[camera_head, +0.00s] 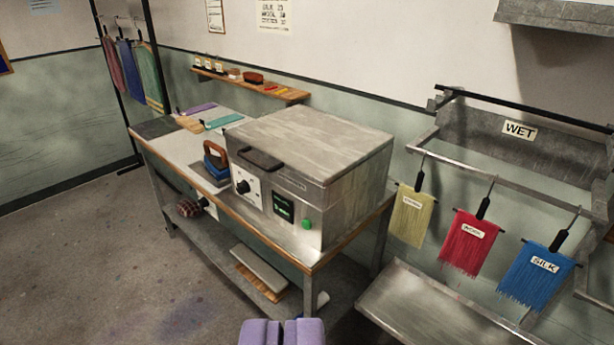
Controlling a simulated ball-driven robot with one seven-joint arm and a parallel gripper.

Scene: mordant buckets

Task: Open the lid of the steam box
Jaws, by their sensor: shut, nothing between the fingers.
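The steam box (270,215) is a grey metal box on the right part of a wood-edged table. Its lid (318,138) is flat on top and lies closed. A dark handle (261,159) sits at the lid's front left edge. The box's front has a white dial panel (246,187), a dark green display and a green button (307,224). My gripper (282,332) shows at the bottom edge as two purple fingers. It is shut and empty, in front of the table and apart from the box.
An iron (215,161) stands on the table (185,147) left of the box. A rack labelled WET (519,130) with hanging yellow, red and blue fringed cloths is at the right, above a metal tray (430,308). The floor (110,250) at the left is clear.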

